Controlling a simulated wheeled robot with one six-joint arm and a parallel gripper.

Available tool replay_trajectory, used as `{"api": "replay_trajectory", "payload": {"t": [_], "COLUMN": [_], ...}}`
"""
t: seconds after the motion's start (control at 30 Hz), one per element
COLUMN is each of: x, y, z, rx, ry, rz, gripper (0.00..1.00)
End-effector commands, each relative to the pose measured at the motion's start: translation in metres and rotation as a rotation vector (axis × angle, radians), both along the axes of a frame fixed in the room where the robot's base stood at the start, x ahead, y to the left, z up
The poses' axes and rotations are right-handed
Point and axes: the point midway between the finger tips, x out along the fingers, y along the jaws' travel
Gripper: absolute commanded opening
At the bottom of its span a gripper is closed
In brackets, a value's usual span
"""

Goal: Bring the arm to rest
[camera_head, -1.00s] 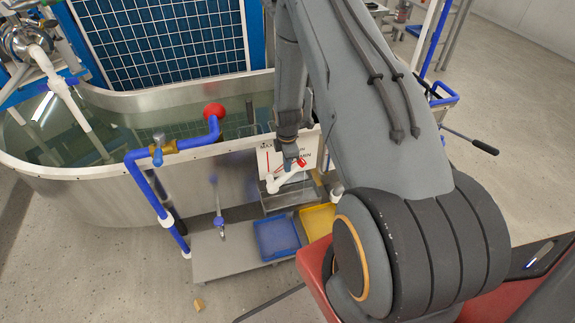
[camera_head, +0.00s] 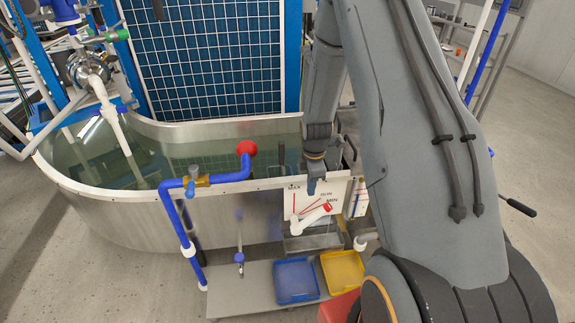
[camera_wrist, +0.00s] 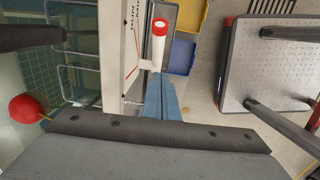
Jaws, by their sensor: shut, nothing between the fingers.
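My gripper (camera_head: 312,186) hangs down over the front rim of the water tank (camera_head: 120,206). Its blue fingers are shut and hold nothing. They also show in the wrist view (camera_wrist: 162,97). A white pipe elbow with a red cap (camera_head: 312,217) is just below the fingers in the head view, in front of a white MAX/MIN panel (camera_head: 300,189). In the wrist view the elbow (camera_wrist: 158,45) lies just beyond the fingertips; I cannot tell whether they touch. My arm hides part of the tank's right side.
A blue valve pipe (camera_head: 172,215) with a red ball end (camera_head: 246,147) stands left of my gripper. A blue tray (camera_head: 296,281) and a yellow tray (camera_head: 343,272) sit on a low grey shelf (camera_head: 238,296). Open floor (camera_head: 100,280) lies at the front left.

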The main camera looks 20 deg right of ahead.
Motion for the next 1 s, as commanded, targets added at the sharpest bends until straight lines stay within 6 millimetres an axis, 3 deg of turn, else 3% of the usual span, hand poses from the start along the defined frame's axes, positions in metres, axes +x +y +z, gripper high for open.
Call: {"api": "replay_trajectory", "payload": {"t": [0.17, 0.27, 0.37, 0.5, 0.7, 1.0], "x": [-0.001, -0.006, -0.019, -0.049, -0.104, -0.195], "y": [0.001, 0.01, 0.025, 0.052, 0.088, 0.126], "z": [0.004, 0.022, 0.053, 0.103, 0.161, 0.216], "rx": [0.001, 0.006, 0.016, 0.033, 0.054, 0.07], "ry": [0.0, -0.001, -0.002, 0.003, 0.012, 0.026], "rz": [-0.011, -0.074, -0.195, -0.421, -0.748, -1.197], "gripper": [0.0, 0.0, 0.0, 0.0, 0.0, 0.0]}}
